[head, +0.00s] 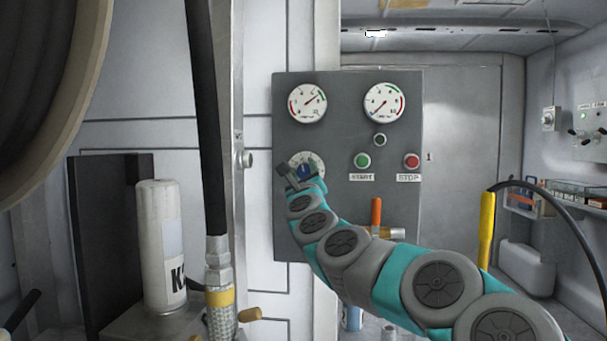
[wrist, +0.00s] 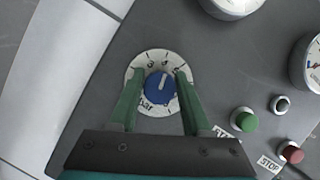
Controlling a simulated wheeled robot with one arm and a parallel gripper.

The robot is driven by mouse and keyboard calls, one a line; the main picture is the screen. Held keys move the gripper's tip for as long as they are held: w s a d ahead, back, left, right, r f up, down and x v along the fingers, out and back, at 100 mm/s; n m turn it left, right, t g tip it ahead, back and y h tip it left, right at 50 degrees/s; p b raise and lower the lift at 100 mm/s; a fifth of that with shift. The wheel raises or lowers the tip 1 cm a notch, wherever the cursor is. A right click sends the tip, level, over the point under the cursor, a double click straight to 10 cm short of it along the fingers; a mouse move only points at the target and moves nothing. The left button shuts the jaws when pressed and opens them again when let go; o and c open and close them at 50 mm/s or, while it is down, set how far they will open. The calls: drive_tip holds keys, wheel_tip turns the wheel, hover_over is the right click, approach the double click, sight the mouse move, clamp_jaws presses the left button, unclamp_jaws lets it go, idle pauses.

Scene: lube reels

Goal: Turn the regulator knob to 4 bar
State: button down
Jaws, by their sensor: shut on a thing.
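The blue regulator knob (wrist: 160,86) sits in the middle of a white scale disc marked "bar" (wrist: 147,113) on the grey control panel (head: 345,205). In the wrist view my gripper (wrist: 157,76) has a green finger on each side of the knob and is shut on it. The knob's white pointer line points up, just right of a scale numeral that looks like 4; the exact reading is hard to tell. In the head view the knob (head: 304,170) shows in part behind my gripper (head: 293,176).
Two gauges sit above, the left gauge (head: 307,103) and the right gauge (head: 384,102). A green START button (head: 362,161) and a red STOP button (head: 412,161) are right of the knob. An orange-handled valve (head: 376,213) is below. A black hose (head: 207,120) hangs at left.

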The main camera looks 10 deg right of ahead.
drive_tip(key=shift+n+y, duration=0.4)
drive_tip(key=shift+n, duration=0.3)
drive_tip(key=shift+c, duration=1.8)
unclamp_jaws()
drive_tip(key=b+v, duration=0.1)
drive_tip(key=v, duration=0.6)
drive_tip(key=shift+s, duration=0.4)
drive_tip(key=shift+a+f, duration=0.15)
